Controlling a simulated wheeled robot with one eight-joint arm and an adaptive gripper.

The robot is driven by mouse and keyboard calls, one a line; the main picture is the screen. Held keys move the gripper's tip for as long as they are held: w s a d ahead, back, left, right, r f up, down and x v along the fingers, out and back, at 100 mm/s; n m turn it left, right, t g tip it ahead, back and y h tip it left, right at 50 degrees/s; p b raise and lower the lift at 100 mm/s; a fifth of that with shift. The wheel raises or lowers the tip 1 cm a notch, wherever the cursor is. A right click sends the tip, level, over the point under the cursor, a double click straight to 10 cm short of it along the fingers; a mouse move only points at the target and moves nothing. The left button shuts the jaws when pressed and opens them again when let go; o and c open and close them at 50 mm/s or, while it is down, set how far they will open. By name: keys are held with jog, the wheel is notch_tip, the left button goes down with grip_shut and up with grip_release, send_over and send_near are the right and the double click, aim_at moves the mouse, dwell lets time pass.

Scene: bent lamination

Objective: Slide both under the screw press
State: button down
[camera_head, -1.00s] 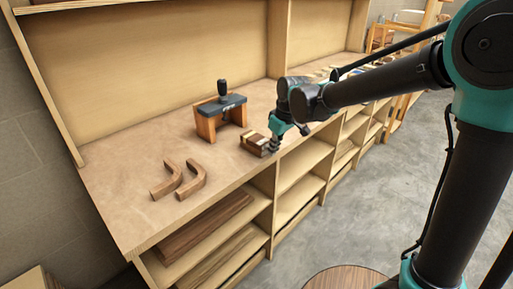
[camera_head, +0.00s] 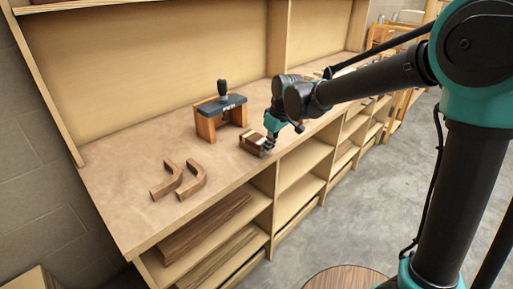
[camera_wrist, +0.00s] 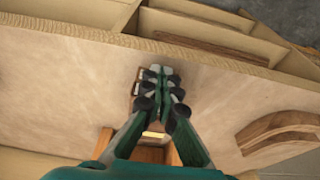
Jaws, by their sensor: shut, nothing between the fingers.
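The screw press (camera_head: 220,105), with wooden legs, a dark top beam and a black knob, stands upright on the bench. In the wrist view, part of it (camera_wrist: 103,143) shows beyond my fingers. A small layered wooden block (camera_head: 250,142), with light and dark strips, lies in front of it to the right. Two curved brown wooden pieces, a left one (camera_head: 164,182) and a right one (camera_head: 192,182), lie apart on the left. My gripper (camera_head: 268,148) is shut and empty, at the block's right front end. In the wrist view, its fingertips (camera_wrist: 160,74) hide most of the block; contact is unclear.
The bench top (camera_head: 130,180) is bare between the curved pieces and the press. A back panel (camera_head: 140,80) rises behind it. Open shelves with wood boards (camera_head: 205,228) are below the front edge. More items lie farther right, partly behind my arm.

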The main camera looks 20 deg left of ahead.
aim_at(245, 132)
jog(key=shift+w+a, duration=1.05)
jog(key=shift+a, duration=1.5)
jog(key=shift+w+a, duration=1.05)
jog(key=shift+a, duration=1.55)
jog(key=shift+w+a, duration=1.05)
jog(key=shift+a, duration=1.5)
jog(key=shift+d, duration=0.2)
jog(key=shift+s+d, duration=0.4)
jog(key=shift+d, duration=0.45)
jog(key=shift+s+d, duration=0.4)
jog(key=shift+d, duration=0.45)
jog(key=shift+d+v, duration=0.2)
jog(key=shift+v, duration=1.95)
jog(key=shift+d+v, duration=0.2)
jog(key=shift+v, duration=1.95)
jog(key=shift+s+f, duration=0.1)
jog(key=shift+s, duration=0.1)
